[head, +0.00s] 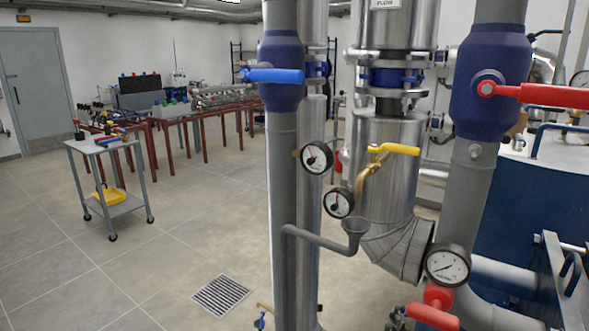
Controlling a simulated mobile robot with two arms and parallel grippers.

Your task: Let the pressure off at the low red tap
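A red tap (437,297) sits low at the bottom right, just under a round white-faced gauge (447,265). A larger red lever (540,94) sits higher up on a blue valve body (490,75) on the right grey pipe. It points right, roughly level. Neither of my grippers is in view.
A blue lever (272,75) is on the left grey pipe. A yellow-handled tap (395,149), two more gauges (316,157) and a funnel pipe (330,241) stick out between the pipes. A grey trolley (105,170) stands on open floor at the left, and a floor grate (221,296) lies in front.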

